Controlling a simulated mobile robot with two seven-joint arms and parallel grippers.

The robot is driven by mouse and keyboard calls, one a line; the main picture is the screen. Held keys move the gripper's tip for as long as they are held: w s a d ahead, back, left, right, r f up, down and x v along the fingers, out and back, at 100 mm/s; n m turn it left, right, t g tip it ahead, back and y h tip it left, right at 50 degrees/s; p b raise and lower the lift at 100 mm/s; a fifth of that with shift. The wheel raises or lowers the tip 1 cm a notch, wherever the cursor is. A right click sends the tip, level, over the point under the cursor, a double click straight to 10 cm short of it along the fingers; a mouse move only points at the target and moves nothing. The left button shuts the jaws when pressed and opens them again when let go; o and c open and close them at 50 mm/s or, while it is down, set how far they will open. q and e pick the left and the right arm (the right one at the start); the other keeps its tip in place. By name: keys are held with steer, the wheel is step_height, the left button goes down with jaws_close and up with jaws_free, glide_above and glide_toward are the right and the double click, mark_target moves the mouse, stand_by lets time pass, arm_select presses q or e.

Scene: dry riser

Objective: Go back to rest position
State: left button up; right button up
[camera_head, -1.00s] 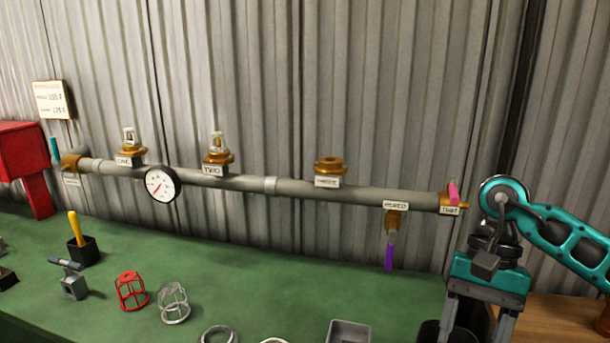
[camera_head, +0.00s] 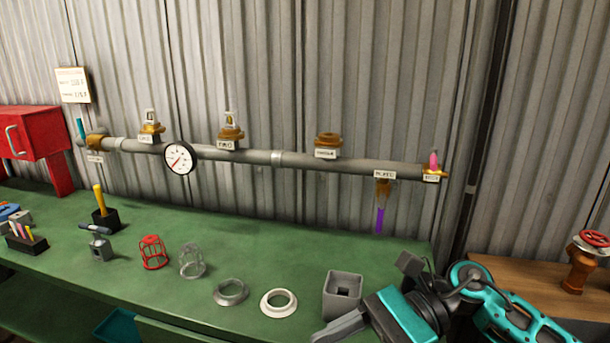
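My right gripper (camera_head: 343,328) is low at the right front of the green bench, at the lower edge of the view. Its fingers point left and show no object between them, but their gap is not clear. My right arm, teal and black, comes in from the lower right. My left gripper is not in view. The grey pipe (camera_head: 245,155) runs along the corrugated wall with a gauge (camera_head: 180,158), labelled brass fittings, a pink lever (camera_head: 433,160) at the right end and a purple handle (camera_head: 379,220) hanging below.
On the green bench (camera_head: 290,240) are a red cage (camera_head: 152,253), a grey cage (camera_head: 192,262), two rings (camera_head: 279,303), an open grey box (camera_head: 342,294) near my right gripper, and a yellow-handled tool (camera_head: 100,199). A red cabinet (camera_head: 35,132) is at left. A red-wheeled valve (camera_head: 583,262) stands right.

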steer(key=w+a+r+m+t+y, duration=0.25)
steer(key=m+t+y, duration=0.6)
steer(key=m, duration=0.85)
steer(key=w+d+f+m+t+h, duration=0.4)
steer(key=m+t+h, duration=0.3)
steer(key=m+t, duration=0.65)
steer(key=s+d+f+m+h, duration=0.1)
steer(key=d+f+m+h, duration=0.65)
steer(key=m, duration=0.65)
steer(key=s+d+f+m+g+h, duration=0.2)
steer(key=s+f+m, duration=0.3)
steer(key=f, duration=0.3)
steer(key=s+d+f+m+g+h, duration=0.2)
steer(key=s+f+m+g+h, duration=0.2)
steer(key=s+f+m, duration=0.2)
step_height(320, 180, down, 2)
steer(key=shift+f, duration=0.1)
steer(key=shift+p, duration=0.3)
steer(key=shift+c, duration=0.4)
